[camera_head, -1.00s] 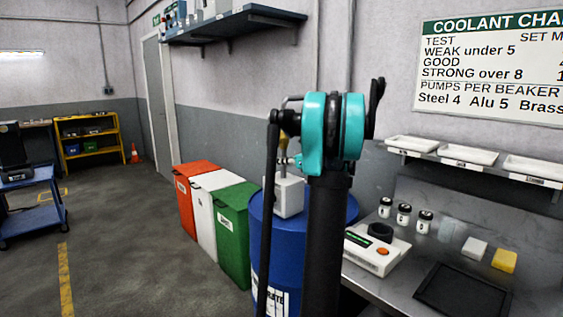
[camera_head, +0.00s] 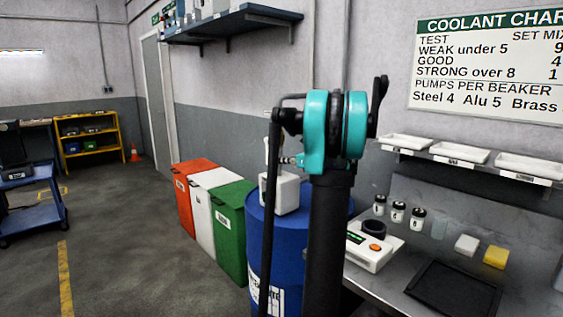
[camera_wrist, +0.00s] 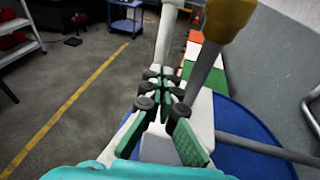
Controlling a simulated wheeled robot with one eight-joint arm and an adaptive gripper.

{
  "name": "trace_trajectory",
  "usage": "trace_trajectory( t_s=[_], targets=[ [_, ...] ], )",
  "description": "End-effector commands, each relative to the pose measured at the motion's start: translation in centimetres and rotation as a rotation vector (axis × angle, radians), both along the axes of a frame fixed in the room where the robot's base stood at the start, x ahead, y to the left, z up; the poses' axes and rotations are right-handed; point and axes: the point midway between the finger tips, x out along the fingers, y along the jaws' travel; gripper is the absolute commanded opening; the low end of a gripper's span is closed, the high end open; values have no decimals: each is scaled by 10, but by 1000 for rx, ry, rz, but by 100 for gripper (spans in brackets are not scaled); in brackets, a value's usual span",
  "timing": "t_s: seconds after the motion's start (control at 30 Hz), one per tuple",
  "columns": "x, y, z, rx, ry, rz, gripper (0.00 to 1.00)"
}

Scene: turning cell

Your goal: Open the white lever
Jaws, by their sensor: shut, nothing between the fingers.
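The white lever (camera_wrist: 166,38) appears to be the pale upright bar at the top middle of the wrist view, just beyond my fingertips. My gripper (camera_wrist: 166,76) is shut and empty, its green-padded fingers close to the lever's lower part; I cannot tell whether they touch. Beside the lever on the right stands a grey pipe with a yellow-brown cap (camera_wrist: 229,16). Below is a white box (camera_wrist: 203,118) on a blue drum (camera_wrist: 255,145). In the head view the box (camera_head: 287,193) and drum (camera_head: 291,238) stand behind my arm, which hides much of the gripper and lever.
Red (camera_head: 183,205), white (camera_head: 201,220) and green (camera_head: 231,240) bins stand left of the drum along the wall. A steel bench (camera_head: 400,270) with a scale (camera_head: 366,252), jars and a black tray (camera_head: 453,292) is on the right.

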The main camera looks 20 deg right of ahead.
Motion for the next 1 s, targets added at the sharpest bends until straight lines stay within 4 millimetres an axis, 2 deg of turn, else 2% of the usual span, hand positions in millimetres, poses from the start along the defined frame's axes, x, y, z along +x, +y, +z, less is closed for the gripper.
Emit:
trace_trajectory(
  t_s=[0.07, 0.6, 0.87, 0.93, 1.0],
  targets=[
    [-4, -1, 0, 0, 0, 0, 0],
    [-76, -47, 1, 0, 0, -1, 0],
    [-87, -52, 1, 0, 0, 1, 0],
    [-87, -50, 0, -7, 0, 6, 0],
    [-88, -39, -5, -41, 1, 22, 0]
  ],
)
